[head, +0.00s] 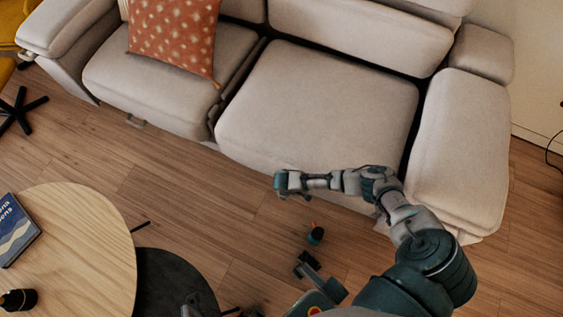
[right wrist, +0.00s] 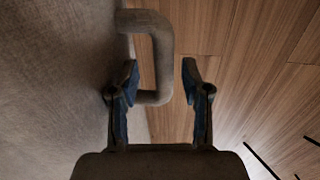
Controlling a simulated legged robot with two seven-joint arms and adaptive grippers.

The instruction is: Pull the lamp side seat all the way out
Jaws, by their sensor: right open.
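The sofa's right seat (head: 318,105) is light grey-beige and sits beside the armrest (head: 458,150). Its front edge is behind my right gripper (head: 282,187). In the right wrist view, a grey loop handle (right wrist: 162,45) stands out from the fabric seat front (right wrist: 50,90). My right gripper (right wrist: 160,78) is open, with one finger on each side of the handle's outer bar. I cannot tell whether either finger touches it. In the head view the handle at the right gripper is not clear. My left gripper is not in view.
A round wooden table (head: 85,235) with a book (head: 15,232) stands at the lower left, beside a dark round surface (head: 172,285). Wooden floor lies between.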

